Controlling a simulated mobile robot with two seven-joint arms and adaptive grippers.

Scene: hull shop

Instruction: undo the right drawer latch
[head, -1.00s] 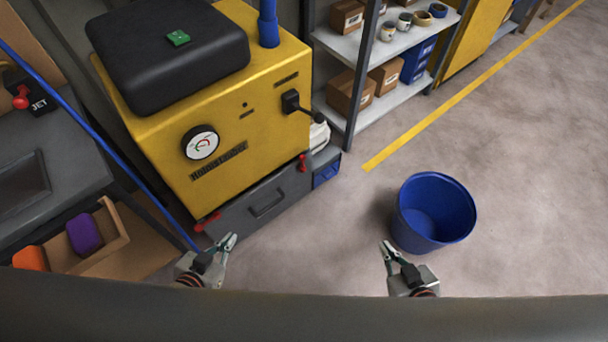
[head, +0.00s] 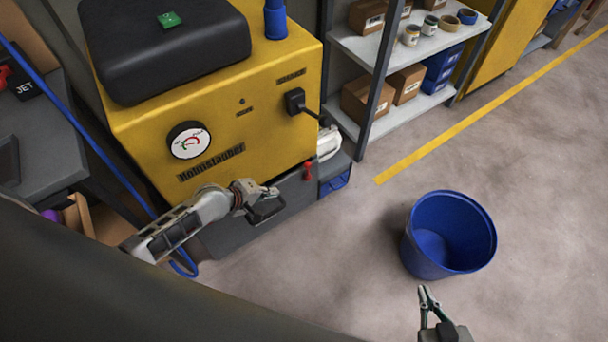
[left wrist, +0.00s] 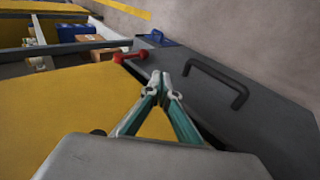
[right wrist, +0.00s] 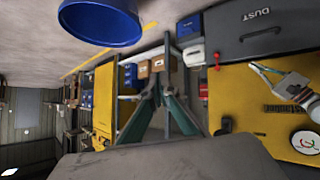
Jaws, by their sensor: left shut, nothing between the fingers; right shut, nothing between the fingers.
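The right drawer latch is a small red lever (head: 307,171) at the upper right of the grey drawer front (head: 225,236), under the yellow machine. It also shows in the left wrist view (left wrist: 130,56) at the drawer's upper edge, and in the right wrist view (right wrist: 217,60). My left gripper (head: 274,190) is shut and empty in front of the drawer, left of the latch and apart from it. In the left wrist view its closed tips (left wrist: 161,75) lie between latch and black handle (left wrist: 222,80). My right gripper (head: 426,290) is shut and empty over the floor. My left arm hides the left latch.
The yellow machine (head: 225,110) rises above the drawer. A blue bin (head: 318,188) sits right of the drawer. A shelf rack (head: 385,115) stands further right. A blue bucket (head: 450,235) stands on open floor. A blue hose (head: 95,145) runs at the left.

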